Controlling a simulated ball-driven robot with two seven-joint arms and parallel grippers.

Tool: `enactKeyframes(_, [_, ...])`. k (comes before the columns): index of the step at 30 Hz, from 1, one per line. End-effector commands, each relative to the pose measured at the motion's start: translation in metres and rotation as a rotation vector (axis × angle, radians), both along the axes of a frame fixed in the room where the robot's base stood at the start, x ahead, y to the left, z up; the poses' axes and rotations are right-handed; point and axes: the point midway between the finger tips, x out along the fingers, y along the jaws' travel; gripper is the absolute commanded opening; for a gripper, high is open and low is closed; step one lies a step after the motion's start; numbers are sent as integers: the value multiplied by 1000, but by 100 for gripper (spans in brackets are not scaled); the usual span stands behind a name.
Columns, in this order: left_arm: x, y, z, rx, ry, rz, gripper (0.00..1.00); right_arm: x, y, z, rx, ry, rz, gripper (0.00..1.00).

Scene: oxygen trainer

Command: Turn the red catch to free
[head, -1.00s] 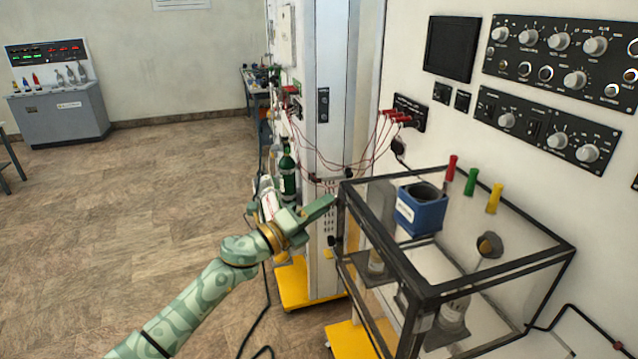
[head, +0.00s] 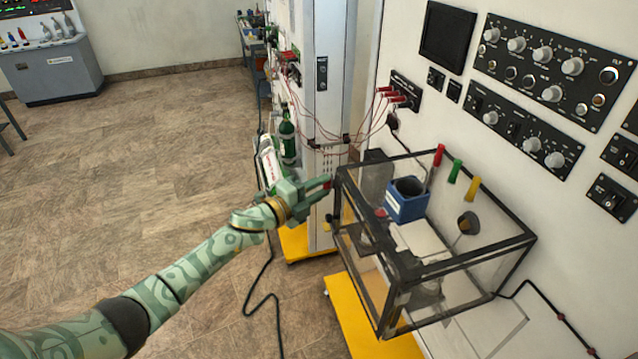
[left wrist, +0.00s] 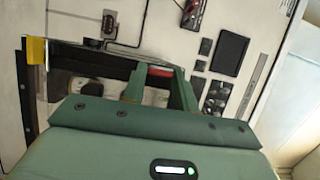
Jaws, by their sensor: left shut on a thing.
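My left gripper (head: 318,188) is at the near left upper corner of the glass-sided case (head: 365,260). Its fingers are shut on a small red piece, the red catch (head: 327,184), at the black frame of the case. In the left wrist view the red catch (left wrist: 158,71) shows as a red bar between the two green fingers (left wrist: 157,92). The fingers hide part of it, and I cannot tell how far it is turned. My right gripper is not in view.
A blue box (head: 407,203) with a round dark opening is at the case. Red (head: 439,155), green (head: 455,171) and yellow (head: 472,188) handles stand along its back. Red cables and a green bottle (head: 287,139) are left of it.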

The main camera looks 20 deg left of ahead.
Motion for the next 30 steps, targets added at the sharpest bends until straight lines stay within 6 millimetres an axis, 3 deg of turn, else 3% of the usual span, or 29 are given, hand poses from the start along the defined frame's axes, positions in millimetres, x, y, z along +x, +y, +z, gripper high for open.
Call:
enactKeyframes(11, [0,1,-1,-2,4,1,6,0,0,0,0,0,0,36])
enactKeyframes(12, [0,1,-1,-2,4,1,37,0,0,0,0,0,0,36])
enactKeyframes(14, [0,1,-1,-2,4,1,51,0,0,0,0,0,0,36])
enactKeyframes(24, [-3,3,-1,-1,3,1,51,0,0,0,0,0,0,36])
enactKeyframes(30, [-33,22,-3,2,5,0,51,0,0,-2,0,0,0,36])
